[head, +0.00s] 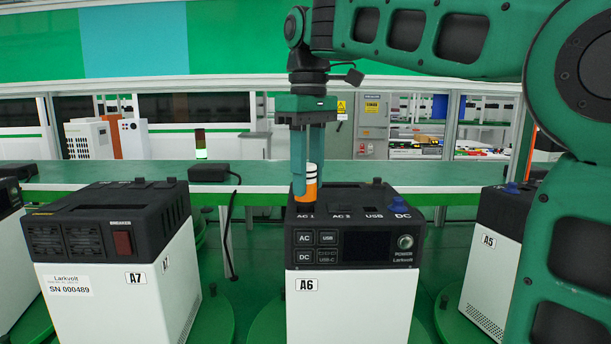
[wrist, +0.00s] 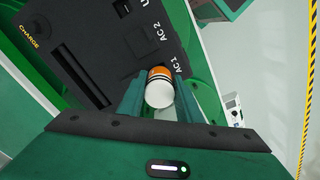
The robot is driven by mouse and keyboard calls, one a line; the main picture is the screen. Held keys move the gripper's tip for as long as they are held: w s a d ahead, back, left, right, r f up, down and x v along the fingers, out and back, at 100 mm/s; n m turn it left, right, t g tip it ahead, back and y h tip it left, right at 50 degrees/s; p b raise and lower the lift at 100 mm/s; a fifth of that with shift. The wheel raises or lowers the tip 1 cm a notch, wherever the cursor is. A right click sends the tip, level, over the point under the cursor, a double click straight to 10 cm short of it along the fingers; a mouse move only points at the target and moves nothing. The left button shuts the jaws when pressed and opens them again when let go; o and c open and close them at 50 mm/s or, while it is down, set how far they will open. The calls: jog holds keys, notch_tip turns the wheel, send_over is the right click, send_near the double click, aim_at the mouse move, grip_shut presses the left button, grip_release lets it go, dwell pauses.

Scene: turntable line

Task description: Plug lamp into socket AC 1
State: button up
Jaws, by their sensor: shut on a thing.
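The lamp is an orange and white cylinder with dark bands (head: 311,182). My gripper (head: 305,186) is shut on it and points straight down over the left top of the unit labelled A6 (head: 346,302). In the wrist view the lamp's round white end (wrist: 160,93) lies between my two fingers (wrist: 160,102). The AC 1 label (wrist: 184,75) is right beside the lamp. The AC 1 socket itself is hidden under the lamp. I cannot tell whether the lamp's lower end is in the socket or just above it.
A blue plug (head: 399,204) stands at the DC place on A6. Unit A7 (head: 118,270) stands to the left and unit A5 (head: 492,265) to the right. A black adapter (head: 209,173) with a hanging cable lies on the green bench behind.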

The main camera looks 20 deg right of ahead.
jog(key=shift+f, duration=0.65)
jog(key=o, duration=1.2)
notch_tip(320, 180, up, 11)
jog(key=shift+f, duration=0.15)
